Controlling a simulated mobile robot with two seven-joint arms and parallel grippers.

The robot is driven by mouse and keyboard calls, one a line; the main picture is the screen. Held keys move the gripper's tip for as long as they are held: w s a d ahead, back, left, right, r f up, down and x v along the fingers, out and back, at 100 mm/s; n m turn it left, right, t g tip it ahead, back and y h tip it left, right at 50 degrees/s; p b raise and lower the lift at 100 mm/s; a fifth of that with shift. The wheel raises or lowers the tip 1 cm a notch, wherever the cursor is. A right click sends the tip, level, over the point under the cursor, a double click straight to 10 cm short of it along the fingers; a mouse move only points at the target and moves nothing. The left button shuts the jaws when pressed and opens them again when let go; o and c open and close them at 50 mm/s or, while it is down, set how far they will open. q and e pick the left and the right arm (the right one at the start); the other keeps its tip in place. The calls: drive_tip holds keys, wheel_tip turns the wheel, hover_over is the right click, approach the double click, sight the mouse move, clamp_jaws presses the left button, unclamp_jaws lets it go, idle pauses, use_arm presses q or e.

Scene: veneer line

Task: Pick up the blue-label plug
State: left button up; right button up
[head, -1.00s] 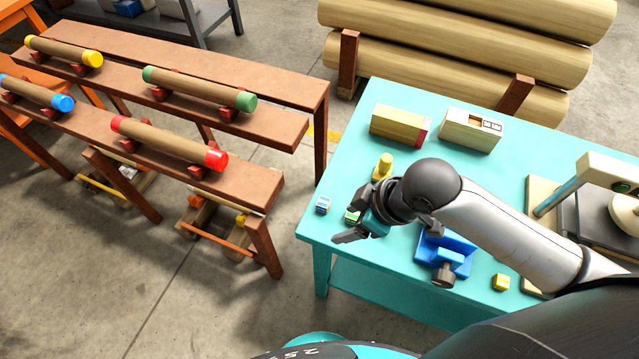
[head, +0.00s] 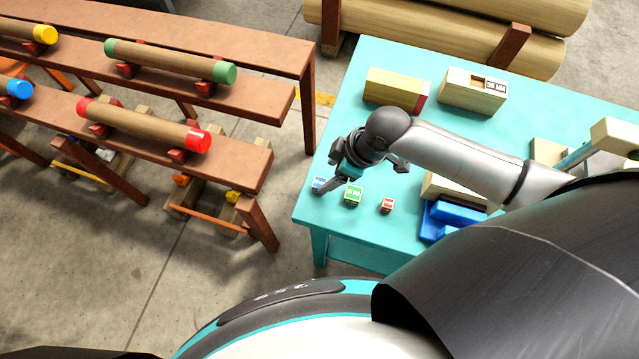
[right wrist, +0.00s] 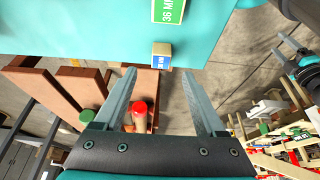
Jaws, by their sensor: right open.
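The blue-label plug (head: 319,184) is a small block near the left front corner of the teal table (head: 345,222). My right gripper (head: 325,178) is open over that corner, its fingers reaching toward the blue-label plug and partly overlapping it in the head view. In the right wrist view the blue-label plug (right wrist: 161,56) lies ahead, between the lines of the two spread fingers and beyond their tips. The fingers hold nothing. What seems to be part of my left gripper (right wrist: 298,60) shows at that view's right edge; its jaw state is unclear.
A larger green-label plug (head: 353,195) stands close beside the blue one, with a red-label plug (head: 387,205) further right. A blue fixture (head: 447,220) is right of them. Wooden blocks (head: 395,88) lie further back. A rack (head: 225,165) with capped rolls stands left.

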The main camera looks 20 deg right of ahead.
sight(320, 183)
drive_tip(key=shift+b+x, duration=0.55)
drive_tip(key=shift+x, duration=2.15)
drive_tip(key=shift+s, duration=0.1)
clamp_jaws()
